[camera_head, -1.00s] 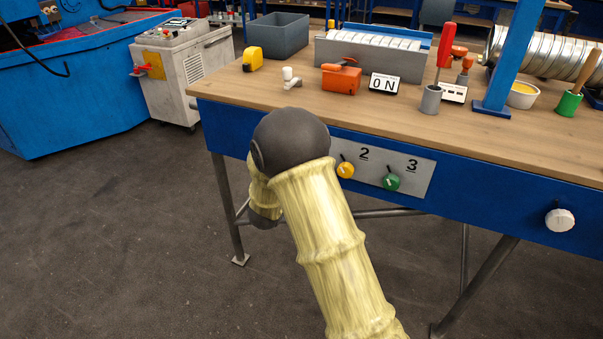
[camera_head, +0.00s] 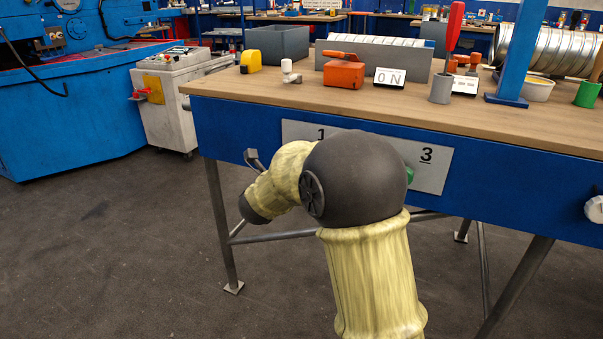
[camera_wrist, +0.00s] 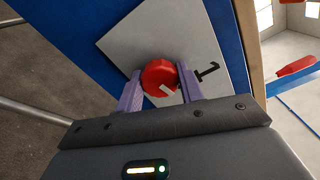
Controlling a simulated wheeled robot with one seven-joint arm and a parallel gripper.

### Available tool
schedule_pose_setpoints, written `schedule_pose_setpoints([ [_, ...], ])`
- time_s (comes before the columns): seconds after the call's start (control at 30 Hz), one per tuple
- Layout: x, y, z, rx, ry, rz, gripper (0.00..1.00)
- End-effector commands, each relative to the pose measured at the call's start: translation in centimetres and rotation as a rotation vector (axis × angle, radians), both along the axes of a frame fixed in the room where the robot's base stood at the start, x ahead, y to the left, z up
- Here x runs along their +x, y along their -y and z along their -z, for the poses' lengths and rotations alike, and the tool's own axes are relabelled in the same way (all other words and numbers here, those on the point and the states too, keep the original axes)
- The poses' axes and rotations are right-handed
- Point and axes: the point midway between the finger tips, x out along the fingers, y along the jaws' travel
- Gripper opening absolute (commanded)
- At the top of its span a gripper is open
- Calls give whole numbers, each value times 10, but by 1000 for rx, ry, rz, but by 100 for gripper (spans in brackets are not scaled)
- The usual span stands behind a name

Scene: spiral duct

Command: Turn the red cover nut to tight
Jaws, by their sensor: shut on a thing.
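The red cover nut (camera_wrist: 158,73) is a round red knob with a white mark, on a grey plate (camera_wrist: 150,35) beside the printed number 1. In the wrist view, my gripper (camera_wrist: 159,84) has its two purple fingers on either side of the nut, shut on it. The white mark points toward the lower right of that view. In the head view, the same plate (camera_head: 297,131) is on the blue front of the bench, and my arm hides the nut and most of my gripper.
The blue bench front (camera_head: 490,170) runs to the right, with a white knob (camera_head: 595,209) on it.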

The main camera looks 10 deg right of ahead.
Motion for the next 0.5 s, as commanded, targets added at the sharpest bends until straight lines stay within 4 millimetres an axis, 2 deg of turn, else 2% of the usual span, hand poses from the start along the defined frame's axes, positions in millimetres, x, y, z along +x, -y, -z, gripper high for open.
schedule_pose_setpoints([
  [0.03, 0, 0, 7, 26, 15, 1, 15],
  [0.5, 0, 0, 3, 126, 83, 1, 15],
])
